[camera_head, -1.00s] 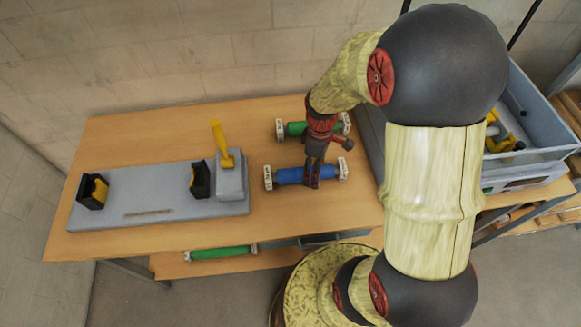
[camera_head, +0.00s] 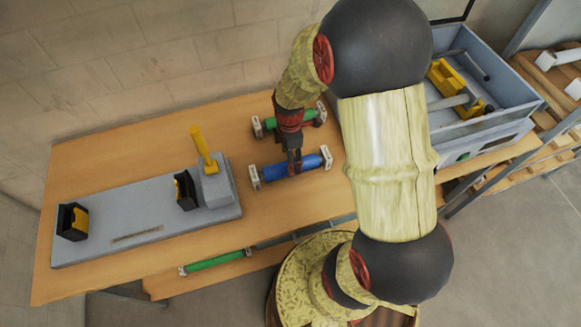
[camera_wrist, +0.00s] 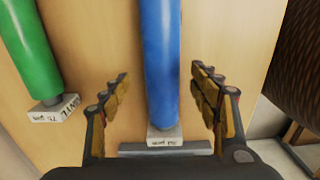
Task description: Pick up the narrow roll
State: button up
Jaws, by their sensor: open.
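A blue roll (camera_head: 274,172) with white labelled end blocks lies on the wooden table, in front of a green roll (camera_head: 270,123) with similar ends. In the wrist view the blue roll (camera_wrist: 162,60) runs up the middle, and the green roll (camera_wrist: 30,50) is at the left. The labels are too blurred to tell which roll is the narrow one. My gripper (camera_head: 294,168) is at the middle of the blue roll. In the wrist view its open fingers (camera_wrist: 160,84) stand on either side of the blue roll, with visible gaps; contact is not seen.
A grey laminator base (camera_head: 110,238) with black-and-yellow holders and a yellow lever (camera_head: 202,147) stands left of the rolls. A grey bin (camera_head: 520,92) with yellow and grey parts is at the right. Another green roll (camera_head: 215,261) lies below the table's front edge. The table's back left is clear.

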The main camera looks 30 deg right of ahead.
notch_tip(320, 180, down, 5)
jog(key=shift+s+d+r+b, duration=0.1)
jog(key=shift+b, duration=0.25)
jog(key=shift+c, duration=0.5)
jog(key=c, duration=1.5)
jog(key=shift+r, duration=0.1)
grip_shut()
